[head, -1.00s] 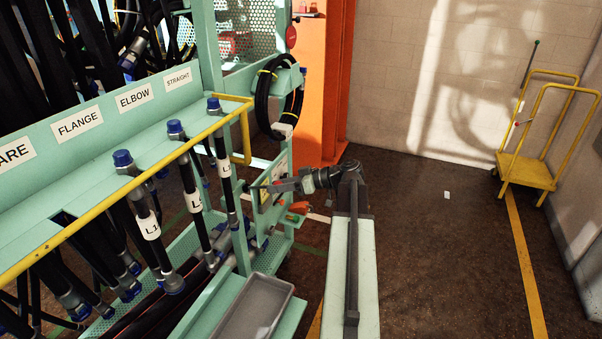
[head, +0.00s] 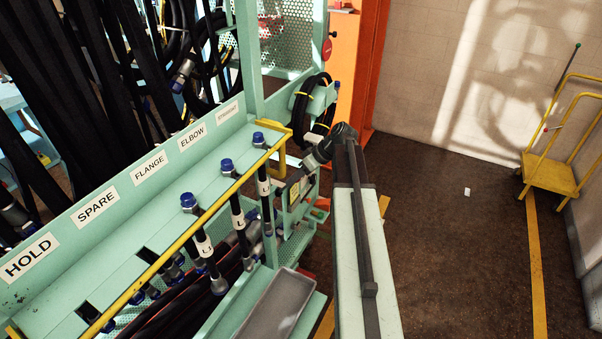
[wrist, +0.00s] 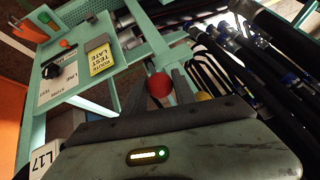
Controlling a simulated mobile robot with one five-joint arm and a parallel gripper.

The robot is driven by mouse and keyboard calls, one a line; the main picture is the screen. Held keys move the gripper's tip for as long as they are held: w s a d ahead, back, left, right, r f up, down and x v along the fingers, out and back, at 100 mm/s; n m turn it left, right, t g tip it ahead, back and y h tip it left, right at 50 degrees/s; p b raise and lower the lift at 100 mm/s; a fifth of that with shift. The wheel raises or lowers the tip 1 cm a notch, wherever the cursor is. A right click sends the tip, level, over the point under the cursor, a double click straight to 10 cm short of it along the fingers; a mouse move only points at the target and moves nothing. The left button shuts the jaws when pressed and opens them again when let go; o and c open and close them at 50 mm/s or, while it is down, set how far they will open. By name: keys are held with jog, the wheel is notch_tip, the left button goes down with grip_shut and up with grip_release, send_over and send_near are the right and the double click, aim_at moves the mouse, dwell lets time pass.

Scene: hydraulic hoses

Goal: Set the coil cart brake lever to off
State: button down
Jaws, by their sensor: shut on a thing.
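In the wrist view a red ball knob (wrist: 159,85) sits between the two fingers of my gripper (wrist: 160,92), which is shut on it. The knob's stem and base are hidden behind my gripper housing, so I cannot tell which way a lever points. In the head view my gripper (head: 297,171) reaches left to the end of the teal hose rack and is partly hidden. A small yellow cart (head: 552,172) stands far right by the wall with a tall green-tipped rod; no brake marking is readable on it.
The teal rack (head: 120,245) with hanging hoses and a yellow rail (head: 190,255) fills the left. A panel (wrist: 95,65) with a black knob and yellow card is beside my gripper. A grey tray (head: 275,305) is below. Open floor lies right.

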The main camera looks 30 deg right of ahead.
jog(key=shift+w+a+r, duration=0.2)
jog(key=shift+w+r, duration=0.15)
jog(key=shift+w, duration=0.25)
jog(key=c, duration=1)
grip_release()
jog(key=shift+w, duration=0.1)
jog(key=shift+c, duration=0.2)
jog(key=shift+s+r+p, duration=0.2)
jog(key=shift+r+p, duration=0.2)
jog(key=shift+p, duration=0.25)
jog(key=p+v, duration=0.5)
jog(key=v, duration=0.2)
jog(key=shift+d, duration=0.2)
